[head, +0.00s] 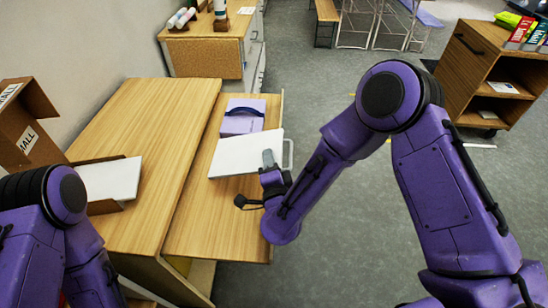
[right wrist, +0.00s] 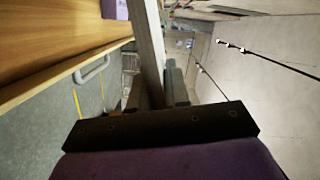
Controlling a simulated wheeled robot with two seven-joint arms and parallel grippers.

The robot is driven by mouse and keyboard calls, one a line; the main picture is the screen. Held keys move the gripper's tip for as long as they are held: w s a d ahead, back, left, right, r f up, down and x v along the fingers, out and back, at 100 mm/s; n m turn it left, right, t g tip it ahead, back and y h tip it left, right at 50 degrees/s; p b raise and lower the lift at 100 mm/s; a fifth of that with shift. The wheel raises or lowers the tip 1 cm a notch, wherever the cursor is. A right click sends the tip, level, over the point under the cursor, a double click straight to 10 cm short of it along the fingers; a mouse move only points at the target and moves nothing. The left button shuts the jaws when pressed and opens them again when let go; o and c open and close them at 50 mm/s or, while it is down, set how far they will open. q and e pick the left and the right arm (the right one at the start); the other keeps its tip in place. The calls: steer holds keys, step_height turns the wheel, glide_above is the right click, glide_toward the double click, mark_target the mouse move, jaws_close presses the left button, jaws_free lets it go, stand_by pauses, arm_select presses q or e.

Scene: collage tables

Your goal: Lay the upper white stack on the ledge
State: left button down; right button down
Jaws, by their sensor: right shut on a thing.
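A flat white stack (head: 240,155) is in my right gripper (head: 270,165), which is shut on its right edge. The stack lies roughly level over the lower wooden ledge (head: 225,215); I cannot tell whether it touches it. In the right wrist view the stack (right wrist: 148,45) stands edge-on between the fingers of the right gripper (right wrist: 155,92). A second white stack (head: 112,180) sits at the left in an open brown cardboard holder (head: 105,207) on the higher tabletop (head: 150,130). My left arm shows at the lower left, but its gripper is out of view.
A lilac box (head: 240,123) with a dark handle stands on the ledge just behind the held stack. A cardboard box (head: 22,125) is at the far left. A pale handle or rail (head: 289,155) is at the ledge's right side. The ledge's near part is clear.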

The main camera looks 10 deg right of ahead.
steer(key=shift+w+a+f+b, duration=0.3)
steer(key=shift+a+f+b, duration=0.15)
steer(key=shift+f, duration=0.25)
steer(key=shift+w+a+f+b, duration=0.3)
steer(key=shift+a+f+b, duration=0.6)
steer(key=shift+f+b, duration=0.45)
steer(key=shift+w+a+f+b, duration=0.25)
steer(key=shift+a+f+b, duration=0.65)
steer(key=shift+f+b, duration=0.35)
steer(key=shift+w+a+f+b, duration=0.3)
steer(key=shift+a+f+b, duration=0.6)
steer(key=shift+f+b, duration=0.45)
steer(key=c, duration=0.6)
jaws_free()
